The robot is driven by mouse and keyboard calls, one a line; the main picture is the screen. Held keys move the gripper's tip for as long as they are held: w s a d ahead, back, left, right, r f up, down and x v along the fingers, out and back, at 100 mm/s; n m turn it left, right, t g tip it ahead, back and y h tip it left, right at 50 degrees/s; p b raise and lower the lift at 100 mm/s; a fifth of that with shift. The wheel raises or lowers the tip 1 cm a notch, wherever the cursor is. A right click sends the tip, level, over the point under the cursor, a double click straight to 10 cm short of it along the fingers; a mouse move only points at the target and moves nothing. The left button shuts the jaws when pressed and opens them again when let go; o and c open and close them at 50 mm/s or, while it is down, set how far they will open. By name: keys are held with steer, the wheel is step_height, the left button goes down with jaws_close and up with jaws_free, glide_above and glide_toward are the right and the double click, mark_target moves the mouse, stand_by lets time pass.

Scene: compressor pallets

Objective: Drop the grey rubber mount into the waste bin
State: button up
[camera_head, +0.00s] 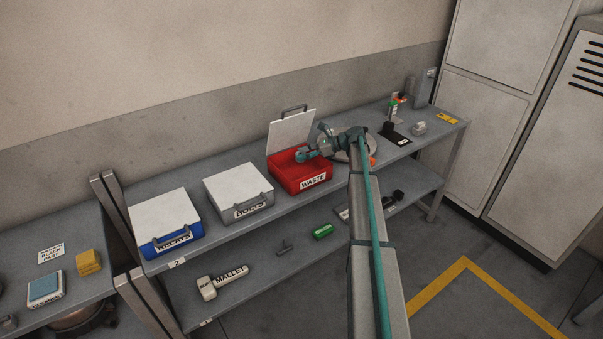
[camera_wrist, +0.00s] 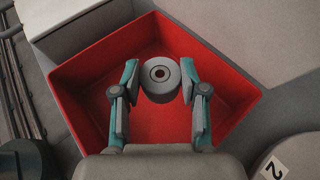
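The grey rubber mount (camera_wrist: 160,80) is a short round piece with a dark centre hole. In the wrist view it sits between my two fingertips, with a finger against each side. My gripper (camera_wrist: 160,82) is shut on it, over the inside of the red waste bin (camera_wrist: 235,93). In the head view the red bin (camera_head: 292,183) stands on the bench top, labelled WASTE, with its pale lid (camera_head: 291,133) raised at the back. My gripper (camera_head: 303,155) reaches over the bin from the right; the mount cannot be made out clearly there.
A grey BOLTS box (camera_head: 239,191) and a blue box (camera_head: 167,221), both with pale lids closed, stand left of the bin. A round grey plate (camera_head: 350,148) is partly hidden behind my arm.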

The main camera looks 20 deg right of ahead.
steer(key=o, duration=0.5)
steer(key=v, duration=1.2)
